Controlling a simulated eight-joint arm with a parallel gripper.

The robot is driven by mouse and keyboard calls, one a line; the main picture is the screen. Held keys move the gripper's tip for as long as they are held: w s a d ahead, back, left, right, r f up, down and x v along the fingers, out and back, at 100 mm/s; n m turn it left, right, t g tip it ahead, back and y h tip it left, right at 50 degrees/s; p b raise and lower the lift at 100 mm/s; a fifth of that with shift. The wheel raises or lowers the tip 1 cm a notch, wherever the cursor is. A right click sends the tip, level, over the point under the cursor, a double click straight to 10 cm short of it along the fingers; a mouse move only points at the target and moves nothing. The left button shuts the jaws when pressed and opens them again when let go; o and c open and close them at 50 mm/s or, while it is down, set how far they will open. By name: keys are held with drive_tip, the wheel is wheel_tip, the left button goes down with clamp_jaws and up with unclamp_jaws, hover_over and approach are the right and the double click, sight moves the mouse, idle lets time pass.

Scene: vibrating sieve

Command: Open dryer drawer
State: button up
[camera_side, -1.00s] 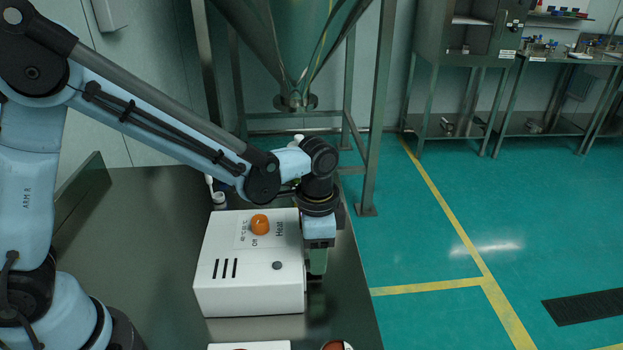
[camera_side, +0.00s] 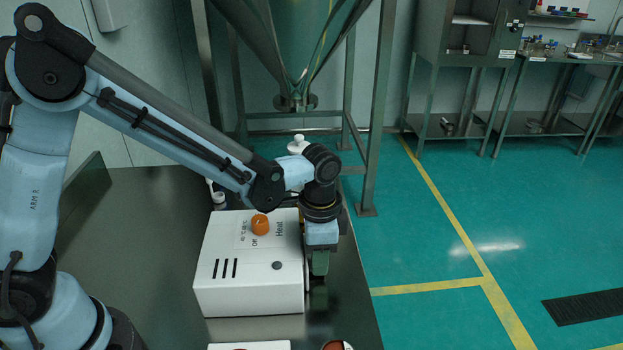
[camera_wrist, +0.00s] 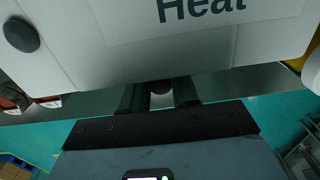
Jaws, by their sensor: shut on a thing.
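The dryer (camera_side: 250,275) is a white box with an orange knob (camera_side: 260,225), vent slots and the word Heat on top. It stands on the dark table. Its side toward my gripper also shows in the wrist view (camera_wrist: 200,55). My gripper (camera_side: 319,268) points down at the dryer's right side.
A white bottle (camera_side: 298,146) stands behind my wrist. A small white item (camera_side: 218,197) lies behind the dryer. Another white box (camera_side: 250,346) and a round reddish-brown thing (camera_side: 336,346) are cut off at the bottom. The table's right edge is close to my gripper; green floor lies beyond.

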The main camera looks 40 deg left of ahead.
drive_tip(key=shift+w+d, duration=1.25)
drive_tip(key=shift+w, duration=0.05)
drive_tip(key=shift+w+d, duration=1.85)
drive_tip(key=shift+w, duration=0.05)
idle(0.8)
drive_tip(key=shift+s+a, duration=0.2)
drive_tip(key=shift+s, duration=0.05)
idle(0.3)
drive_tip(key=o, duration=0.7)
